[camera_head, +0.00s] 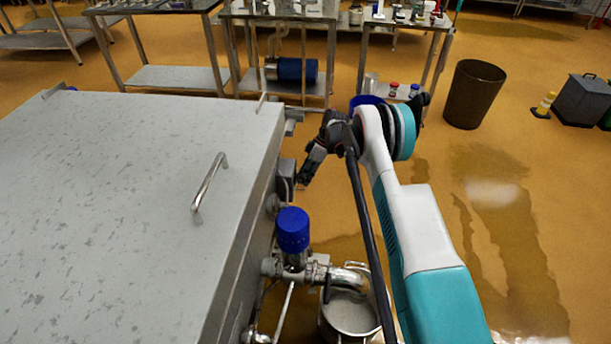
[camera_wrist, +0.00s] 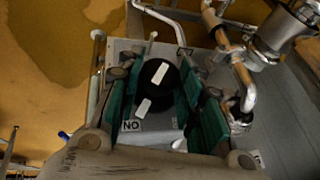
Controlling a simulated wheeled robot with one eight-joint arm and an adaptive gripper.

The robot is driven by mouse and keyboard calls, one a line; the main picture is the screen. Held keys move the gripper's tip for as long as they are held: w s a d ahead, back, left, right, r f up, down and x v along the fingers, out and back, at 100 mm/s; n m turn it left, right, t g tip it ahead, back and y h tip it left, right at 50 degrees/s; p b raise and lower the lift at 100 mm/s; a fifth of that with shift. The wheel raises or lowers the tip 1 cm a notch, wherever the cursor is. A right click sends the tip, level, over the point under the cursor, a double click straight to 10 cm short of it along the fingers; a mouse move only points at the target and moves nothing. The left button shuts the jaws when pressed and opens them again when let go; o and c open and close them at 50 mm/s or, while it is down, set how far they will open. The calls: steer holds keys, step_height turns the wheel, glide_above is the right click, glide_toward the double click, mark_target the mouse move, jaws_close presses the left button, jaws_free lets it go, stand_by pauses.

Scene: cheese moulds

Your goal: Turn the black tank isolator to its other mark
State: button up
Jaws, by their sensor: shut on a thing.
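The black tank isolator (camera_wrist: 155,78) shows in the wrist view as a round black knob with a white bar across it. It sits on a grey plate, and another white strip lies just below the bar. My gripper (camera_wrist: 157,92) has its green finger pads on either side of the knob, shut on it. A label reading "NO" (camera_wrist: 131,125) shows below left; another pale label is mostly hidden by the gripper. In the head view my gripper (camera_head: 306,177) is at the tank's right side, by a dark grey box (camera_head: 286,178); the knob's marks cannot be made out there.
The grey tank (camera_head: 120,200) with a lid handle (camera_head: 208,184) fills the left. A blue-capped valve (camera_head: 292,230) and steel pipes stick out nearer me, above a steel pot (camera_head: 350,315). A brown bin (camera_head: 474,94) stands at the right; the floor between is clear.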

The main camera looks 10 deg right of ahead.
steer(key=o, duration=1.1)
steer(key=shift+c, duration=0.2)
steer(key=s+v, duration=0.1)
steer(key=v, duration=1.1)
steer(key=shift+w, duration=0.45)
